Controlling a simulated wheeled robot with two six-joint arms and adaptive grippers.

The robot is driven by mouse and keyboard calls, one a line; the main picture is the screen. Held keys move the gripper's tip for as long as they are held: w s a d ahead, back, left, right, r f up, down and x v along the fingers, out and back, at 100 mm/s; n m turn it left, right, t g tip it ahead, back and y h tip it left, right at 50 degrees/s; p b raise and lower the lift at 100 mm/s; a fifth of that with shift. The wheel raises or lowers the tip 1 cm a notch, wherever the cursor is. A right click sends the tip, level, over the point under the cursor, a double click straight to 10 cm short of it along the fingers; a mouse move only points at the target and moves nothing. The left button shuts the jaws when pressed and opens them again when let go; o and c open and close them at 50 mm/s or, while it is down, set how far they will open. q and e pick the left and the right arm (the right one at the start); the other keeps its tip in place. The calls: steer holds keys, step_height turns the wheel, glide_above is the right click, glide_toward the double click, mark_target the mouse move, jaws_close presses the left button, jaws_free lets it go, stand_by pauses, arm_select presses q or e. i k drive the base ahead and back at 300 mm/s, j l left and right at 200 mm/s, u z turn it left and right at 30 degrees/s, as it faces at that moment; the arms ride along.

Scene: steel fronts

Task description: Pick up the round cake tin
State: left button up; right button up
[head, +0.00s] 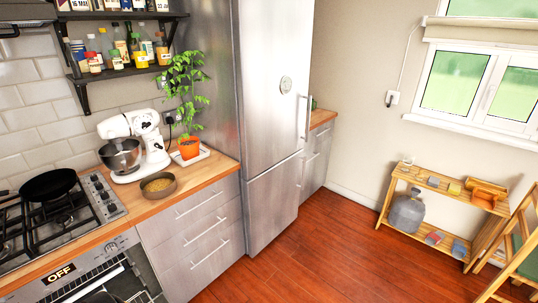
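A round, shallow, brown tin (158,191) with a yellowish inside sits on the wooden counter (214,165), near its front edge. It looks like the round cake tin. It stands in front of the white stand mixer (152,150) and to the right of the gas hob (62,222). Nothing covers it. Neither of my grippers is in view.
A potted plant (189,149) stands on a white tray behind the tin. Drawers (205,235) lie below the counter, with the oven (95,280) at left. A tall steel fridge (268,120) bounds the right. The wooden floor (320,255) is clear; a low shelf (437,215) stands far right.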

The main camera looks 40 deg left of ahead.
mark_target(159, 185)
steer(key=i+u, duration=0.2)
steer(key=i, duration=0.3)
steer(key=i+l+u, duration=0.2)
steer(key=i, duration=0.3)
steer(key=i+l+u, duration=0.2)
steer(key=i, duration=0.3)
steer(key=i+j+u, duration=0.1)
steer(key=u, duration=0.35)
steer(key=i+u, duration=0.2)
steer(key=u, duration=0.25)
steer(key=i+u, duration=0.15)
steer(key=u, duration=0.35)
steer(key=i+l+u, duration=0.1)
steer(key=u, duration=0.35)
steer(key=i+l+u, duration=0.15)
steer(key=u, duration=0.3)
